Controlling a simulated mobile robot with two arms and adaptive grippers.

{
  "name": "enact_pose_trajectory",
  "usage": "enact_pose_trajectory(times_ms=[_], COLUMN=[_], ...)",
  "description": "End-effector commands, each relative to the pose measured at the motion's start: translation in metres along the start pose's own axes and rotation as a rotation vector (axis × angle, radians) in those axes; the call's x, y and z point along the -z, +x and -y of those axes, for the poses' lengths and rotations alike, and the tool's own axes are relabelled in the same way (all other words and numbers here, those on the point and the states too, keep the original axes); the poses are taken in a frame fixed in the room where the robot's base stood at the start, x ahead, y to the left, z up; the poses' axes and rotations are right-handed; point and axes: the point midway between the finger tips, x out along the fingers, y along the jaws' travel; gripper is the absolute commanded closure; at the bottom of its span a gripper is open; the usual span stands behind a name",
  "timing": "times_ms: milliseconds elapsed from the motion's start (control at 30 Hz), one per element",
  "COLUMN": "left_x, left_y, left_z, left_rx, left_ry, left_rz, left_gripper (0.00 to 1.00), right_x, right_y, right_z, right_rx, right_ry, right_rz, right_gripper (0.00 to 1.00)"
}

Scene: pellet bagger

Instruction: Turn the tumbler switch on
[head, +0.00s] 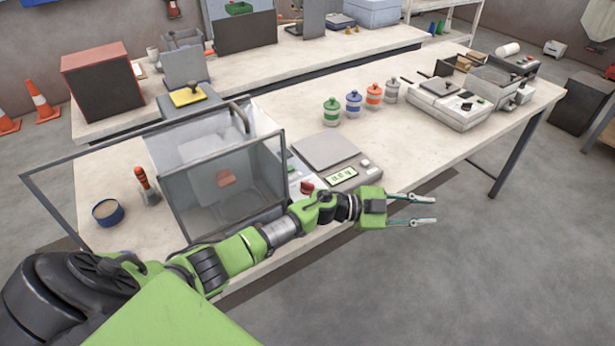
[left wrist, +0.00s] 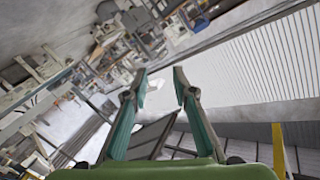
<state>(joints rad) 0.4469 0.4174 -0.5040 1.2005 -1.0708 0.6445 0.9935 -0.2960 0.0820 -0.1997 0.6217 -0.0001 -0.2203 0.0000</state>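My left gripper (head: 433,209) is open and empty, reaching to the right past the table's front edge, over the floor. Its two fingers stand apart in the left wrist view (left wrist: 160,74), with nothing between them. I cannot clearly make out a tumbler switch. A pale machine (head: 445,108) with small dark controls stands farther right. My right gripper is not in view.
The near table (head: 420,150) carries a scale (head: 328,152) with a lit display, several lidded jars (head: 353,101), a blue round tin (head: 107,212) and a red-handled tool (head: 143,180). Floor right of the gripper is open.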

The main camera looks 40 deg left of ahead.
Motion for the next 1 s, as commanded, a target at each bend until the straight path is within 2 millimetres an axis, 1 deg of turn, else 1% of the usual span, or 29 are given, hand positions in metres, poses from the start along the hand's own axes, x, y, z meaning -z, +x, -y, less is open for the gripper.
enact_pose_trajectory(times_ms=[33, 67, 100, 167, 200, 267, 300, 333, 367, 400, 500, 600, 667, 733, 867, 1000], left_x=[0.019, 0.025, 0.029, 0.026, 0.021, 0.010, 0.004, 0.001, -0.002, -0.004, -0.003, -0.001, -0.001, -0.002, -0.013, -0.035], left_y=[-0.001, -0.004, -0.012, -0.032, -0.050, -0.084, -0.109, -0.128, -0.148, -0.174, -0.230, -0.268, -0.281, -0.288, -0.288, -0.285], left_z=[0.011, 0.012, 0.014, 0.022, 0.031, 0.051, 0.066, 0.080, 0.093, 0.110, 0.143, 0.160, 0.164, 0.165, 0.158, 0.143], left_rx=[-0.124, -0.204, -0.311, -0.460, -0.547, -0.650, -0.699, -0.725, -0.743, -0.756, -0.755, -0.748, -0.745, -0.744, -0.746, -0.748], left_ry=[0.073, 0.105, 0.141, 0.183, 0.199, 0.208, 0.202, 0.194, 0.180, 0.160, 0.090, 0.017, -0.013, -0.031, -0.037, -0.037], left_rz=[-0.004, 0.009, 0.046, 0.143, 0.232, 0.392, 0.509, 0.597, 0.686, 0.798, 1.029, 1.168, 1.214, 1.240, 1.248, 1.244], left_gripper=[0.75, 0.75, 0.75, 0.75, 0.75, 0.75, 0.75, 0.75, 0.75, 0.75, 0.75, 0.75, 0.75, 0.75, 0.75, 0.75], right_x=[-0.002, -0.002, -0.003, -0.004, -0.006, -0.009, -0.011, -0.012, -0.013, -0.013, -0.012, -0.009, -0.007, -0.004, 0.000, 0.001], right_y=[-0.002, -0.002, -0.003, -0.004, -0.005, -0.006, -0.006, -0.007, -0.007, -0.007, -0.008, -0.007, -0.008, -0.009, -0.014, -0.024], right_z=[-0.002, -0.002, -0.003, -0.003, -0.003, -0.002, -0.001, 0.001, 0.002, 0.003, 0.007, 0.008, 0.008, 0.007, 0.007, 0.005], right_rx=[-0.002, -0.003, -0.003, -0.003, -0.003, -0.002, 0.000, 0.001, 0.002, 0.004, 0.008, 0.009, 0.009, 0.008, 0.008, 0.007], right_ry=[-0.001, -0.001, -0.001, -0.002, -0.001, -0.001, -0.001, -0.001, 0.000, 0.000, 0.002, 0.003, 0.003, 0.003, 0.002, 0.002], right_rz=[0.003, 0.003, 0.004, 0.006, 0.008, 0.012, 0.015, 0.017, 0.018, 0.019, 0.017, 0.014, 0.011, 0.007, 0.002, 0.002], right_gripper=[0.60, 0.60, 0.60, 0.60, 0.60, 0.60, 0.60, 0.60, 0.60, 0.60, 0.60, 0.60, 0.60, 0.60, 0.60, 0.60])
